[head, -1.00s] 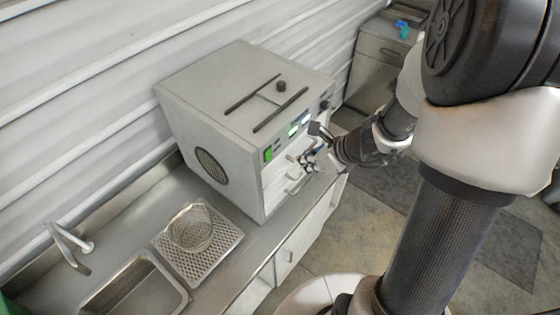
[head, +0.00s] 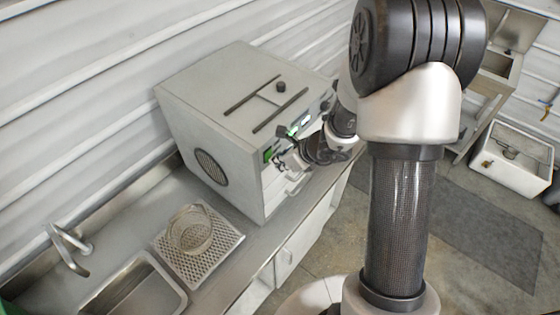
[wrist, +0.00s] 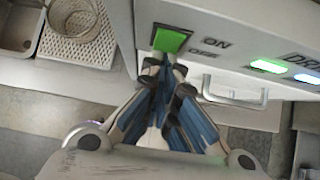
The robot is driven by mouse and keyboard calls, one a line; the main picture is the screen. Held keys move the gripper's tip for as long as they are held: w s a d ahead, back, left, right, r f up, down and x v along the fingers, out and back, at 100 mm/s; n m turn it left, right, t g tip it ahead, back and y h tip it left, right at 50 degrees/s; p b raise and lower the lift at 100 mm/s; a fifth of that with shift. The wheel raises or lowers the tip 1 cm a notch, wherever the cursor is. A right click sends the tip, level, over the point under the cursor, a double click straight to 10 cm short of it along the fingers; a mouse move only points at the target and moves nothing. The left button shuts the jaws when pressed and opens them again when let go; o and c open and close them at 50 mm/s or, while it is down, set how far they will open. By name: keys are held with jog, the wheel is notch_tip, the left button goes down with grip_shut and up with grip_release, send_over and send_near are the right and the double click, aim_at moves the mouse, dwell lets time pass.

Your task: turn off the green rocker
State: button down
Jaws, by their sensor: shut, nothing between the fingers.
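The green rocker (wrist: 170,39) is on the front panel of the grey hopper machine (head: 215,95). In the wrist view the words ON and OFF stand to its right, ON above OFF. The rocker also shows in the head view (head: 267,156) at the panel's left end. My gripper (wrist: 163,62) is shut and empty. Its fingertips are right at the rocker's lower edge in the wrist view; I cannot tell whether they touch it. In the head view my gripper (head: 279,163) is just in front of the panel, beside the rocker.
A lit green indicator (wrist: 268,66) and a bluish one sit right of the rocker. A drawer handle (wrist: 236,98) is below the panel. A wire basket (head: 190,230) on a perforated tray and a sink (head: 135,290) are on the counter to the left.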

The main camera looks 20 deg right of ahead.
jog(key=shift+f+b, duration=0.15)
jog(key=shift+b, duration=0.15)
jog(key=shift+w+a+t+y+b, duration=0.15)
jog(key=shift+w+t+y+b, duration=0.15)
jog(key=shift+b, duration=0.85)
jog(key=shift+r+p, duration=0.6)
jog(key=shift+r, duration=0.2)
jog(key=shift+s, duration=0.1)
